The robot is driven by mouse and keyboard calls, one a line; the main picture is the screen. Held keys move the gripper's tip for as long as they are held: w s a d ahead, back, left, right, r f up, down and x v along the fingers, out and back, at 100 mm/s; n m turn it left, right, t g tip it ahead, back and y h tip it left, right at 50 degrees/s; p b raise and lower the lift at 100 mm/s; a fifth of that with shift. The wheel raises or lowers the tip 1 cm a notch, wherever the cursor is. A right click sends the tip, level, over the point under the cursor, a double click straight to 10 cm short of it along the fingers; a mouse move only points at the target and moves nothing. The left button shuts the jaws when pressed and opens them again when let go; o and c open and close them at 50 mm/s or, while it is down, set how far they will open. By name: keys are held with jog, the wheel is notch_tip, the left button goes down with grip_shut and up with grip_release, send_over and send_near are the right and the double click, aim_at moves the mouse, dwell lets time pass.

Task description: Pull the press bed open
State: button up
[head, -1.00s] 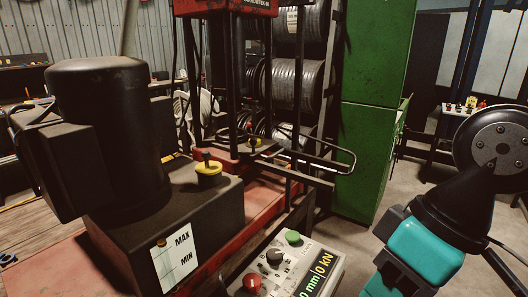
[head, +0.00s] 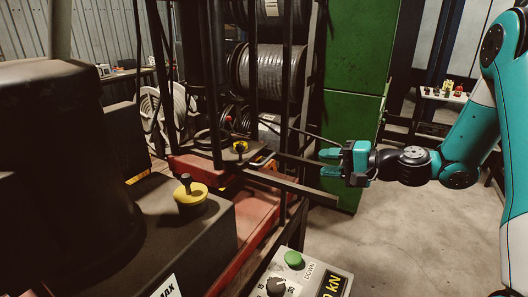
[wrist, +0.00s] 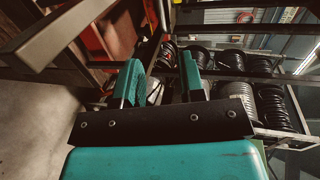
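The press bed is the low red and dark slide (head: 205,165) at the foot of the crimper's frame, with dark rails sticking out to the right. A thin dark handle bar (head: 303,132) reaches from it toward my gripper (head: 328,163) in the head view. My gripper is level, its teal fingers apart and pointing left at the handle's outer end. The gripper hides that end. The wrist view also shows the spread fingers of my gripper (wrist: 160,80), with dark bars beyond them. I cannot tell whether they touch the handle.
A control panel (head: 300,278) with a green button stands at the lower front. A green cabinet (head: 357,110) and hose reels (head: 268,72) stand behind. The floor (head: 400,240) at the right is clear.

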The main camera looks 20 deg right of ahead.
aim_at(268, 157)
jog(key=p+x, duration=0.2)
jog(key=x, duration=0.3)
jog(key=p+x, duration=0.2)
jog(key=x, duration=0.4)
jog(key=p+x, duration=0.1)
jog(key=x, duration=0.5)
jog(key=shift+w+d+r+p, duration=0.1)
jog(key=shift+w+d+p, duration=0.2)
jog(key=shift+w+p, duration=0.15)
grip_shut()
